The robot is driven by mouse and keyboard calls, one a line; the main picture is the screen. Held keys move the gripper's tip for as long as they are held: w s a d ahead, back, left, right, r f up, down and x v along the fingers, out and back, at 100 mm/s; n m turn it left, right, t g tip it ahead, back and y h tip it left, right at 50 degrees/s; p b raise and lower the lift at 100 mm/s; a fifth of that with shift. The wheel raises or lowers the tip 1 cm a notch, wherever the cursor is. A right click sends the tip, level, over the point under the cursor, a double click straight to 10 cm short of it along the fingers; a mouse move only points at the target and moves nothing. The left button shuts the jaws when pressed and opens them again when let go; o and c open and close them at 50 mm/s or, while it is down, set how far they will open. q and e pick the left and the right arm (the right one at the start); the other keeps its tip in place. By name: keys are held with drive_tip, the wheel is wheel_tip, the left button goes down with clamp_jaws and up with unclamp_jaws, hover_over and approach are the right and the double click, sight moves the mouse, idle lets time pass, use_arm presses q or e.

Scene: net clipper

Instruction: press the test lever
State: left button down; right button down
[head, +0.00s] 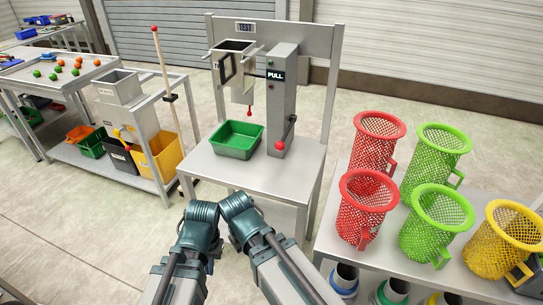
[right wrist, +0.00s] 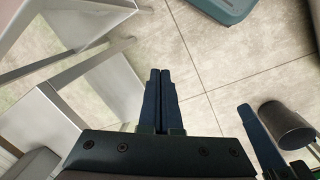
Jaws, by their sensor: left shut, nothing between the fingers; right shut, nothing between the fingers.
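The test stand (head: 327,42) has a TEST sign at its top and stands on a grey table at the centre of the head view. A grey post (head: 283,103) with a PULL label carries a lever with a red ball knob (head: 281,146) low on its front. My two arms reach up from the bottom centre, short of the table's front edge and apart from the lever. In the right wrist view my right gripper (right wrist: 160,73) is shut and empty above the floor. A dark finger of my left gripper (right wrist: 249,118) seems to show at the right. Its fingers are unclear in the head view.
A green tray (head: 237,139) sits left of the post, below a metal hopper (head: 232,62) with a red-tipped rod. Mesh baskets stand on the right table (head: 307,244). A cart (head: 179,101) with bins stands left. Floor is free at lower left.

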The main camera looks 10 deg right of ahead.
drive_tip(key=w+d+r+n+t+h+b, duration=0.1)
drive_tip(key=w+d+r+n+t+b, duration=0.1)
drive_tip(key=w+n, duration=0.5)
drive_tip(key=w+d+r+n+t+h+b, duration=0.2)
drive_tip(key=w+n+t, duration=0.4)
drive_tip(key=w, duration=0.5)
drive_tip(key=w+d+r+n+t+h+b, duration=0.1)
drive_tip(key=w+d+n+t+b, duration=0.3)
drive_tip(key=w+n, duration=0.4)
drive_tip(key=shift+w+d+r+h, duration=0.3)
drive_tip(key=shift+w+d+r, duration=0.25)
drive_tip(key=shift+d, duration=0.25)
drive_tip(key=shift+f, duration=0.15)
drive_tip(key=b+x, duration=0.4)
drive_tip(key=x, duration=0.6)
drive_tip(key=r+p, duration=0.1)
drive_tip(key=d+r+p, duration=0.1)
drive_tip(key=r+p, duration=0.2)
drive_tip(key=shift+s+d, duration=0.15)
drive_tip(key=shift+s, duration=0.15)
